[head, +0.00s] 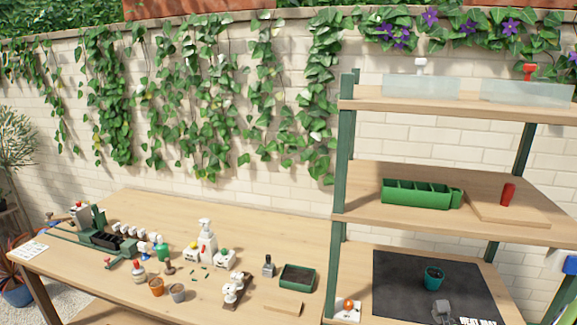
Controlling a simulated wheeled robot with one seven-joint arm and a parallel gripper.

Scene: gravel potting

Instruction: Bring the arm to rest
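I cannot make out my arm or my gripper anywhere in the head view. A teal pot (433,278) stands upright on a dark mat (392,275) on the lower shelf at the right. A small grey object (442,309) lies in front of the pot on the mat, and I cannot tell what it is. A green tray with dark fill (297,279) sits on the wooden table (150,205). Nothing visible is held.
A shelf unit (343,160) stands at the right, carrying a green divided box (416,194), a red object (508,194) and clear bins (420,87). A white spray bottle (206,240), small pots (157,287) and tools crowd the table. Its back strip is clear.

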